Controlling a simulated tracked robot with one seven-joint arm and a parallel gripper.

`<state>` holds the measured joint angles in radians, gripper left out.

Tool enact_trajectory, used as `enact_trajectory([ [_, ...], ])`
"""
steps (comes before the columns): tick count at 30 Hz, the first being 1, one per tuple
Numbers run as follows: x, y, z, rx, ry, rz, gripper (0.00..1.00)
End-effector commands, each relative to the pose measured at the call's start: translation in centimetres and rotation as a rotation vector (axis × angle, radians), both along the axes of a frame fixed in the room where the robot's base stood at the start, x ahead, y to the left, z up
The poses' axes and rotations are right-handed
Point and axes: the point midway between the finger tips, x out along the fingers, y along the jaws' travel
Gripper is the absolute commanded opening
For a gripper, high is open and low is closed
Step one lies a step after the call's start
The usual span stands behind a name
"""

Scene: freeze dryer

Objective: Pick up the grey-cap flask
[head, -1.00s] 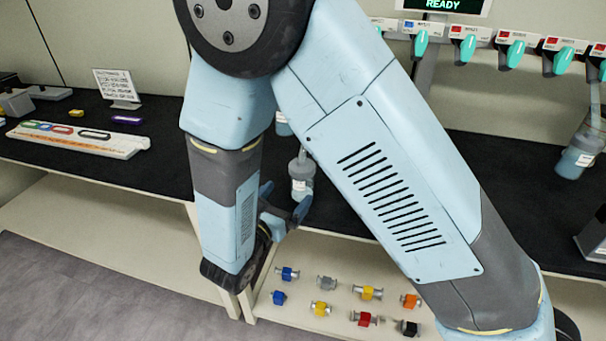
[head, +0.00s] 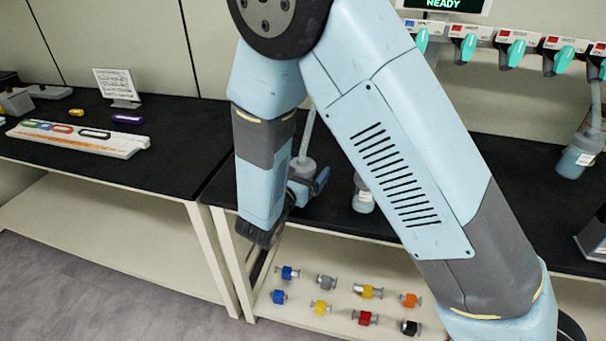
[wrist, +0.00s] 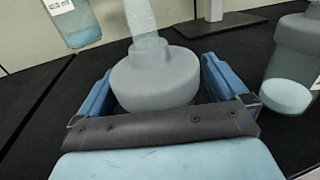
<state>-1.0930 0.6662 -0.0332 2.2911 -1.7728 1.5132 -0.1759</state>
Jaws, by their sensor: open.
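A flask with a broad grey cap and a pale upright neck (wrist: 155,78) stands between the two blue fingers of my gripper (wrist: 157,72) in the wrist view. The fingers are spread, one on each side of it; whether either touches it I cannot tell. The gripper's dark front edge hides the flask's lower part. In the head view the flask's grey top (head: 302,166) shows just above my gripper (head: 305,187), at the front of the black bench.
Another flask (wrist: 295,65) stands close on the right in the wrist view, and a labelled one (wrist: 80,22) is at upper left. A flask (head: 580,157) hangs at the far right below teal valve handles. Several coloured fittings (head: 367,291) lie on the lower shelf.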

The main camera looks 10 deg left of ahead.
Motion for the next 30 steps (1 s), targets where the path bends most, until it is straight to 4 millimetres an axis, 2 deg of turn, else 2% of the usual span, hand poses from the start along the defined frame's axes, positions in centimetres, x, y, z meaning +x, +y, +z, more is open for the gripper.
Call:
enact_trajectory([
  [6, 0.07, 0.02, -0.01, 0.000, 0.000, 0.001, 0.99],
  [30, 0.01, 0.09, -0.01, 0.000, 0.000, 0.003, 0.22],
])
